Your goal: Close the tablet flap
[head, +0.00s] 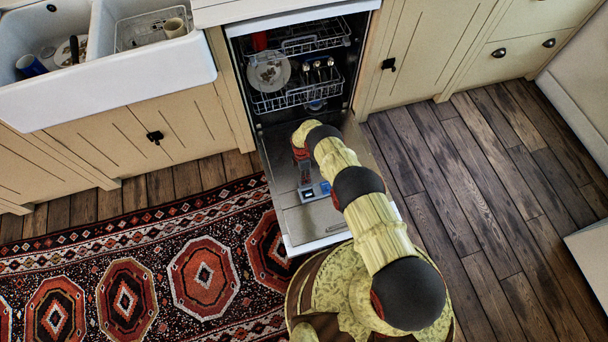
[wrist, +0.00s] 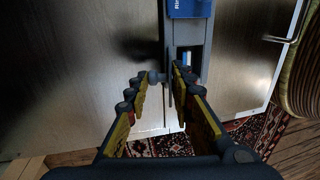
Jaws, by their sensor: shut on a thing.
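The dishwasher door (head: 330,217) is folded down flat, its steel inner face up. The grey tablet dispenser (head: 308,193) is set in that face, with a blue part beside it. In the wrist view the dispenser (wrist: 187,38) runs up from my fingertips, with a blue labelled part (wrist: 190,8) at its top. My gripper (head: 304,178) is over the door at the dispenser. In the wrist view my fingers (wrist: 167,76) are close together on a thin grey piece, which looks like the tablet flap (wrist: 166,97). The fingers hide part of it, so its exact angle is unclear.
The lower rack (head: 290,98) with a plate (head: 269,72) and cutlery is inside the dishwasher, behind the door. A sink (head: 105,75) with dishes is at the left. A patterned rug (head: 165,275) lies left of the door; bare wooden floor (head: 480,190) is at the right.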

